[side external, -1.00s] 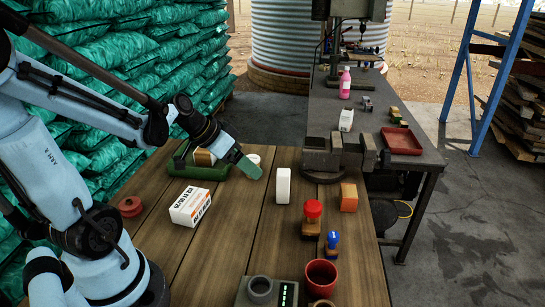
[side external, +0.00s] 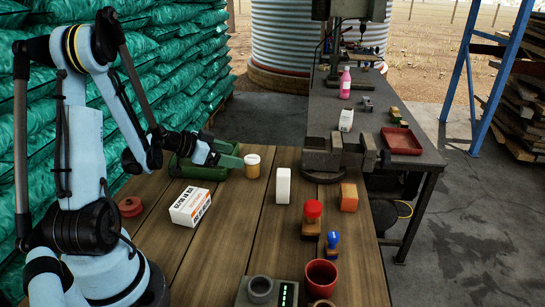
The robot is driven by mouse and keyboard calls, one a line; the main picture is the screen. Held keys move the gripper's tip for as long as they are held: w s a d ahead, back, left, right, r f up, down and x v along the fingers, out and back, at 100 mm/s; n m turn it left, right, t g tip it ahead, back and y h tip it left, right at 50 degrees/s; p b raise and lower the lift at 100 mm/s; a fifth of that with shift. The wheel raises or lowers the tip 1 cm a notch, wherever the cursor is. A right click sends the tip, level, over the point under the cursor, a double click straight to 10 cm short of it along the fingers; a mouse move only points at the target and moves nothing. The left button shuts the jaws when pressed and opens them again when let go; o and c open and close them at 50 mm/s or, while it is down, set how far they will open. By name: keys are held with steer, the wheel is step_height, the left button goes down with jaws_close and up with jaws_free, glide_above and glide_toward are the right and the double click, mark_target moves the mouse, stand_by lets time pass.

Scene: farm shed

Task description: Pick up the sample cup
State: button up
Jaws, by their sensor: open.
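The sample cup (side external: 252,168) is a small, upright cup with a white lid and yellowish contents. It stands near the far edge of the wooden table (side external: 232,240). My gripper (side external: 238,162) has green fingers and is held low, just left of the cup, pointing right towards it. The gripper is open. I cannot tell whether its fingertips touch the cup or reach around it.
A green tray (side external: 190,172) lies under my gripper. A white box (side external: 283,186) stands right of the cup, and a printed carton (side external: 190,207) lies nearer. Stamps (side external: 312,218), an orange block (side external: 349,197) and a red cup (side external: 321,275) stand farther right.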

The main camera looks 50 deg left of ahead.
mark_target(249, 158)
steer(key=shift+x, duration=3.3)
steer(key=shift+a, duration=0.15)
steer(key=c, duration=1.1)
steer(key=shift+c, duration=0.2)
steer(key=shift+r, duration=0.1)
